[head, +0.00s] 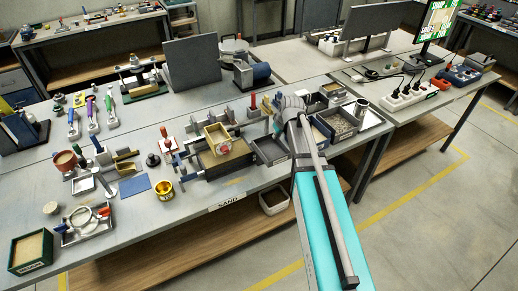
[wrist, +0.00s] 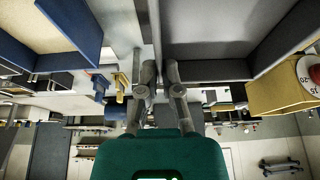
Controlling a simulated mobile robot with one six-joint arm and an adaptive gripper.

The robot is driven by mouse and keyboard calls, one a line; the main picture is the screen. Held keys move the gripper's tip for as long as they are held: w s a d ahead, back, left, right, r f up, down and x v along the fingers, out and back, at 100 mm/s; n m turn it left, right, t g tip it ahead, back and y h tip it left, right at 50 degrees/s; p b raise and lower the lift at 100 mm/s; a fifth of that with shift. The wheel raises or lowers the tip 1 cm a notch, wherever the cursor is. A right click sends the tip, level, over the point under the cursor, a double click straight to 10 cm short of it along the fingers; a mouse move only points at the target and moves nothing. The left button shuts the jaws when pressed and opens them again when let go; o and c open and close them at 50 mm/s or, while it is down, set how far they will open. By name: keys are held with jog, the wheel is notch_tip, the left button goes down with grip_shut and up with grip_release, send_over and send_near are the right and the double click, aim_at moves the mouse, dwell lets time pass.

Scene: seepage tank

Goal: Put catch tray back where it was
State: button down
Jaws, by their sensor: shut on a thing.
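My gripper (wrist: 161,70) is shut on the thin side wall of a dark grey open tray, which I take to be the catch tray (wrist: 215,68). In the wrist view the tray reaches from the fingers to the upper right. In the head view the grey tray (head: 268,150) is just left of my wrist, at the bench's front side. My wrist (head: 290,105) hides its right end and the fingertips there. I cannot tell whether the tray touches the bench.
A yellow box (head: 217,137) with a red and white dial stands left of the tray. Tools and small parts crowd the bench left.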

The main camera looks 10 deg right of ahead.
jog(key=shift+w, duration=0.1)
dwell(0.3)
jog(key=w+f+b, duration=0.3)
jog(key=w, duration=0.1)
jog(key=w+f+b, duration=0.3)
jog(key=w, duration=0.1)
jog(key=w+a+f+b, duration=0.1)
jog(key=w+f+b, duration=0.2)
jog(key=w, duration=0.2)
jog(key=shift+f, duration=0.1)
dwell(0.4)
jog(key=shift+w+f+b, duration=0.45)
jog(key=shift+f+b, duration=0.1)
jog(key=shift+b, duration=0.05)
jog(key=shift+f+b, duration=1.4)
